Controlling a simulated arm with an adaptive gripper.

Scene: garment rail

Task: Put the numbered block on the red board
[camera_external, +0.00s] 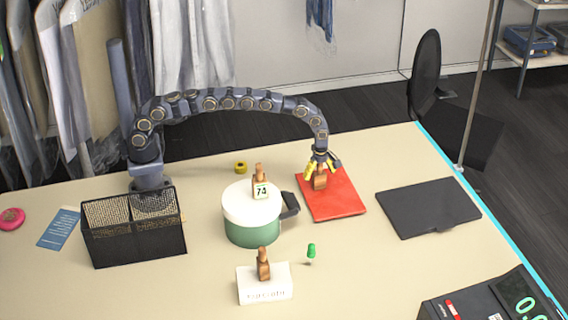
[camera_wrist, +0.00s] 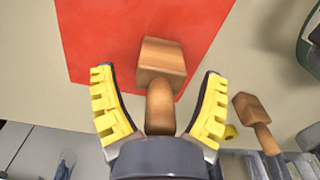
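The red board (camera_external: 333,196) lies flat on the table, right of the pot; it also shows in the wrist view (camera_wrist: 100,40). A wooden block with a narrow neck (camera_external: 320,181) is over or on this board, and I see no number on it. My gripper (camera_external: 320,163), with yellow-padded fingers, is directly above it. In the wrist view the fingers are spread, with gaps on both sides of the block's neck (camera_wrist: 160,108). I cannot tell whether its base touches the board.
The green pot (camera_external: 252,232) has a dark handle toward the board. Another wooden block (camera_external: 263,264) stands on a white box (camera_external: 265,284). A green peg (camera_external: 311,251), a dark plate (camera_external: 428,207), a black mesh basket (camera_external: 134,243) and a yellow ring (camera_external: 241,168) are around.

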